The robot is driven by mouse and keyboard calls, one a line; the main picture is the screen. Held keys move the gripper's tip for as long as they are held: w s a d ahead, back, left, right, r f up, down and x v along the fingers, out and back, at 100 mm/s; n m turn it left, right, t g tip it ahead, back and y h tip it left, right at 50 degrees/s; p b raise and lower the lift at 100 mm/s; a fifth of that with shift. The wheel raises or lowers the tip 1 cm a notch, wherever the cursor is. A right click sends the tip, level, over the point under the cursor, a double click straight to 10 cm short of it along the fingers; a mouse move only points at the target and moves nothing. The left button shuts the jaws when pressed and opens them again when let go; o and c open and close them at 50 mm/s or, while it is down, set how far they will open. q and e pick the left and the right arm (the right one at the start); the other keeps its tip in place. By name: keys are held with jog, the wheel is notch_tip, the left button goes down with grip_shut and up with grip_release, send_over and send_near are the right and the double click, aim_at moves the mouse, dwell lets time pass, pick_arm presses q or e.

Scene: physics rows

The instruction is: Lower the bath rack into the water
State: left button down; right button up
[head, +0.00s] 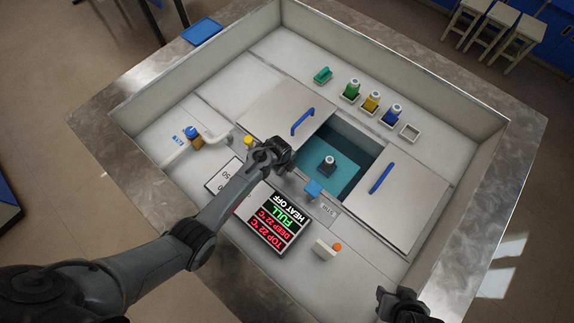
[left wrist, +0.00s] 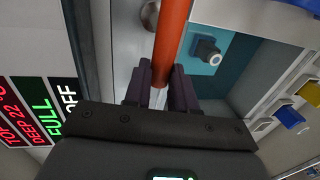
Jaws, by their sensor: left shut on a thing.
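My left gripper (head: 272,155) is above the inner edge of the left cover, beside the bath opening. In the left wrist view its fingers (left wrist: 160,92) are shut on an orange bar (left wrist: 172,40), which runs up out of the picture. The arm hides this bar in the head view, and I cannot tell what it joins to. The bath water (head: 347,150) is teal, between two covers. A dark piece with a pale round top (head: 328,163) stands in it; it also shows in the left wrist view (left wrist: 207,52). My right gripper (head: 400,302) is at the bottom right, away from the bath.
Covers with blue handles flank the opening, the left cover (head: 278,112) and the right cover (head: 392,200). A display (head: 273,217) reads FULL and HEAT OFF. Raised walls enclose the station.

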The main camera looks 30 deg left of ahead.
pick_arm(q)
jog(key=c, duration=0.9)
grip_release()
jog(key=shift+s+f, duration=0.1)
jog(key=shift+f, duration=0.15)
jog(key=shift+r, duration=0.1)
jog(key=shift+r, duration=0.1)
jog(key=shift+r, duration=0.3)
jog(key=r, duration=0.3)
jog(key=s+r+p, duration=0.1)
jog(key=r, duration=0.2)
jog(key=s+r, duration=0.1)
jog(key=r, duration=0.2)
jog(key=shift+a+r, duration=0.3)
jog(key=shift+r, duration=0.1)
